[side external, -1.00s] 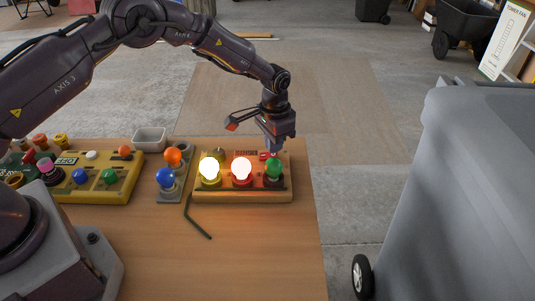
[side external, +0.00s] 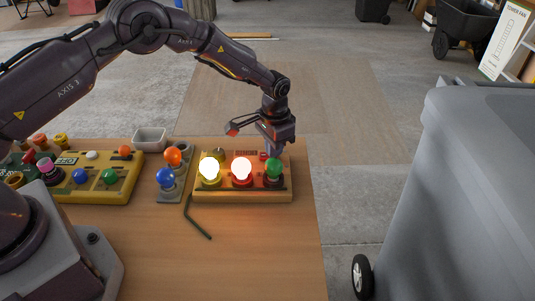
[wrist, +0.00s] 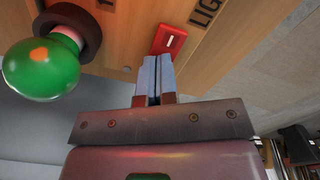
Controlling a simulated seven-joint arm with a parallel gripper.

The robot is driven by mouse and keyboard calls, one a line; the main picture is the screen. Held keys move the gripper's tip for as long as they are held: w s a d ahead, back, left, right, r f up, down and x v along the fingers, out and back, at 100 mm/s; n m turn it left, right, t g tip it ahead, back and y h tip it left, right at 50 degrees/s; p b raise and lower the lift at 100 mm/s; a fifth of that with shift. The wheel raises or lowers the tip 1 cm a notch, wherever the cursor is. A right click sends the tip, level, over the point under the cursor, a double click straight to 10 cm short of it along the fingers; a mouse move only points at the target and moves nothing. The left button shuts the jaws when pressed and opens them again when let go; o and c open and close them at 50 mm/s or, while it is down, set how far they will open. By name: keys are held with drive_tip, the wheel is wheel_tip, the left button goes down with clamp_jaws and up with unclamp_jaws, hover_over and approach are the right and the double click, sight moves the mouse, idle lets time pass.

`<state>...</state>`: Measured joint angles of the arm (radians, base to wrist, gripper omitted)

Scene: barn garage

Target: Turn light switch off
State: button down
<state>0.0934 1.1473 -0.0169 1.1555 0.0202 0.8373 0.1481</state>
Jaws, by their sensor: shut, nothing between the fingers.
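A wooden light box (side external: 243,197) stands near the table's right end. Its left bulb (side external: 209,168) and middle bulb (side external: 241,170) glow brightly. The green bulb (side external: 274,168) on the right looks unlit; it also shows in the wrist view (wrist: 42,70). A red switch (wrist: 169,40) with a white mark sits on the box top near printed lettering. My gripper (side external: 275,153) points down over the box's right end, behind the green bulb. In the wrist view its fingers (wrist: 152,66) are shut and empty, close beside the switch; I cannot tell whether they touch it.
A dark hex key (side external: 198,217) lies before the box. A grey stand with orange and blue bulbs (side external: 166,178) and a yellow button panel (side external: 120,189) are to the left. A small bin (side external: 150,139) sits behind. A large grey bin (side external: 475,190) stands right of the table.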

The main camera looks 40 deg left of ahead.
drive_tip(key=shift+f, duration=0.1)
drive_tip(key=shift+r, duration=3.5)
